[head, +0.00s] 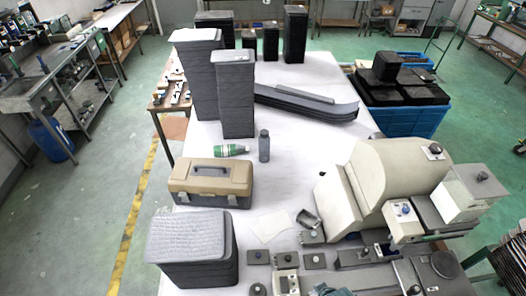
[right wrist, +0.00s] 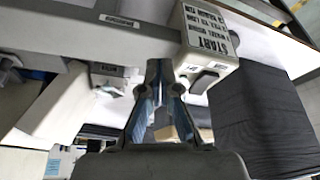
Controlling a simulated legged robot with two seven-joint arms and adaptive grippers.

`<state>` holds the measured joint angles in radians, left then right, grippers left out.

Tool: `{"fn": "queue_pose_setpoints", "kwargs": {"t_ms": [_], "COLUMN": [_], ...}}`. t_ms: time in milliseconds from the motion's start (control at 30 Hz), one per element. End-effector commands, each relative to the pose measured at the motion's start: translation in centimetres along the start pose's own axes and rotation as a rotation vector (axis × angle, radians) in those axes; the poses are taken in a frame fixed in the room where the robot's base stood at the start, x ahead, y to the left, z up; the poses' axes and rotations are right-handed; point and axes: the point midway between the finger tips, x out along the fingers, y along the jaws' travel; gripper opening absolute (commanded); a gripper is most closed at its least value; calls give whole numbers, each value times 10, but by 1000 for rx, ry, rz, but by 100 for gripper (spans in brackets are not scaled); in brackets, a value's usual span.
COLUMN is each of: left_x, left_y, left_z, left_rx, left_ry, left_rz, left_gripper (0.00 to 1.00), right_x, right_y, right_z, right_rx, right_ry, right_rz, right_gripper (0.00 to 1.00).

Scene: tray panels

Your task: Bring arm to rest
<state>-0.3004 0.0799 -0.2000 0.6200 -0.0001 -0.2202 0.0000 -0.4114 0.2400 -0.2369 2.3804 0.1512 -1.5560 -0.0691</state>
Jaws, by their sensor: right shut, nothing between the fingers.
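My right gripper (right wrist: 163,82) shows in the right wrist view, with its two fingers pointing up the picture and drawn together at the tips. It is shut with nothing seen between the fingers. A white box labelled START (right wrist: 208,40) is just beyond and right of the fingertips, and a grey bar (right wrist: 90,32) runs across the view to the left. I cannot tell whether the fingers touch either. Neither gripper can be made out in the head view. My left gripper is not in view.
The white table (head: 290,170) bears tall grey panel stacks (head: 237,95), a tan toolbox (head: 210,185), bottles (head: 264,146) and a low grey stack (head: 192,250). A large beige machine (head: 385,180) fills the right side. Blue crates (head: 405,120) stand beyond it. The table's middle is clear.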

Motion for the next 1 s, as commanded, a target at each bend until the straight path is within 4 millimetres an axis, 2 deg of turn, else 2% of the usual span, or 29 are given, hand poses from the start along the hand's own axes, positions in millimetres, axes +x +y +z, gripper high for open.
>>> {"fn": "queue_pose_setpoints", "kwargs": {"t_ms": [233, 300, 467, 667, 733, 867, 900, 967, 1000], "left_x": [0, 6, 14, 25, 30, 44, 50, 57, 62], "left_y": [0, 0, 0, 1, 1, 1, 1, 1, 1], "left_z": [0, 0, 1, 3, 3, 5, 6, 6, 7], "left_rx": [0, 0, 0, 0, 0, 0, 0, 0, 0], "left_ry": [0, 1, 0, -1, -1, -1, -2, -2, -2], "left_rz": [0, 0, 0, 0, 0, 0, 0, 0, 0], "left_gripper": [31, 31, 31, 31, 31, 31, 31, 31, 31], "right_x": [-26, 4, 57, 130, 160, 230, 255, 290, 311], "right_y": [19, 20, 22, 21, 19, 14, 11, 6, 2], "right_z": [57, 58, 69, 95, 109, 153, 172, 204, 226], "right_rx": [263, 246, 241, 238, 236, 232, 231, 228, 226], "right_ry": [-68, -74, -90, -116, -128, -158, -171, -187, -199], "right_rz": [127, 119, 113, 103, 99, 91, 88, 84, 81], "right_gripper": [0, 0, 0, 0, 0, 0, 0, 0, 0]}}
